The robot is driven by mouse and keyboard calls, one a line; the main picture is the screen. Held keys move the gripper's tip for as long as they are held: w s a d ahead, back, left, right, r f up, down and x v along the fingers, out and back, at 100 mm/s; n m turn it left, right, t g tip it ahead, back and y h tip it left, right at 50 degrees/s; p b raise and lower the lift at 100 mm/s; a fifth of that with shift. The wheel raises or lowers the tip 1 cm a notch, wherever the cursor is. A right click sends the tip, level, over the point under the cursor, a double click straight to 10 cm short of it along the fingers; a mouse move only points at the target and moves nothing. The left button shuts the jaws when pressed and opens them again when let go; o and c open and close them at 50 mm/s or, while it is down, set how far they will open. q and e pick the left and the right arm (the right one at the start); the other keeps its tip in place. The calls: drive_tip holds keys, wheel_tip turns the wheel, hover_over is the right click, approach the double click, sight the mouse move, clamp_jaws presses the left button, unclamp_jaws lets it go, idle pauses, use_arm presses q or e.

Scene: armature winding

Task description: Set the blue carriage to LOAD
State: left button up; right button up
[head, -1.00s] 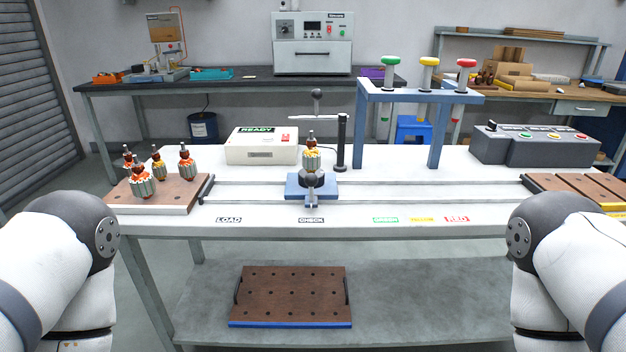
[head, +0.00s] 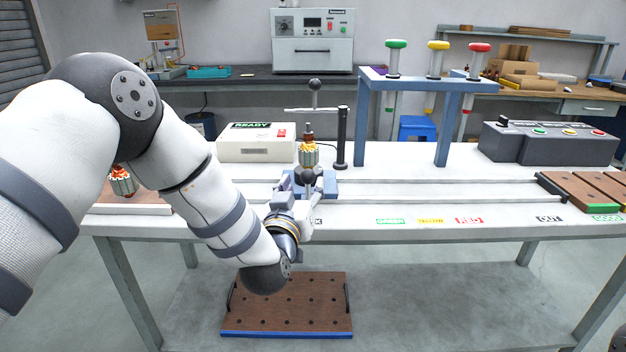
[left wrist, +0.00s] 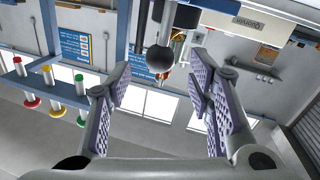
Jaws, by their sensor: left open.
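The blue carriage (head: 331,185) sits on the rails of the white table, behind the partly covered CHECK label (head: 318,222). An armature with an orange-yellow winding (head: 309,155) stands upright on it. The carriage's dark ball knob (head: 309,176) faces me. My left gripper (head: 302,190) is at the carriage's front, partly hidden by its own wrist. In the left wrist view my fingers (left wrist: 160,82) are spread, with a black ball (left wrist: 160,58) showing between them, no finger touching it. The LOAD label is hidden behind my left arm. My right gripper is out of view.
A black post with a crossbar (head: 341,138) stands just behind the carriage. The READY box (head: 256,150) is behind left. A blue stand (head: 445,85) with coloured plungers is at the right. An armature (head: 122,181) shows past my left arm. The rails right of the carriage are clear.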

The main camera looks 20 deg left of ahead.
sight(306, 180)
use_arm(q)
drive_tip(key=w, duration=0.5)
drive_tip(key=shift+w+a+f+b, duration=0.1)
drive_tip(key=shift+a+b, duration=0.1)
drive_tip(key=shift+b, duration=0.1)
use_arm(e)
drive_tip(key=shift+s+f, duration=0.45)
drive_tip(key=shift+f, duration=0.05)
use_arm(q)
drive_tip(key=shift+c, duration=0.2)
